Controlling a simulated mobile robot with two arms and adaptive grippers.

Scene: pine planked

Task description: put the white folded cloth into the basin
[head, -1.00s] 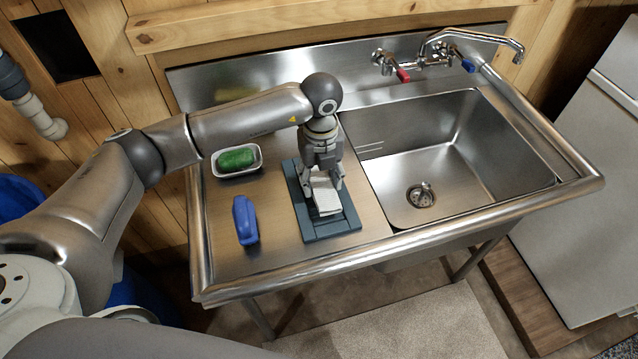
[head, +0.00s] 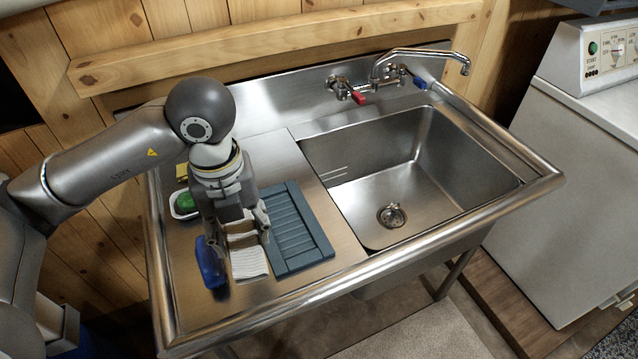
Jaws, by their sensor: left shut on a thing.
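The white folded cloth (head: 250,264) is in my left gripper (head: 240,236), which is shut on it. The gripper points down and holds the cloth over the left drainboard, between a blue object and a dark slatted mat. The gripper hides the cloth's upper part. The steel basin (head: 432,168) is to the right of the mat and is empty, with a round drain in its floor. My right gripper is not in view.
The blue-grey mat (head: 301,237) lies bare on the drainboard. A blue object (head: 209,264) stands close left of the cloth. A white dish with a green item (head: 186,202) is partly behind my gripper. The faucet (head: 420,58) reaches over the basin's back right.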

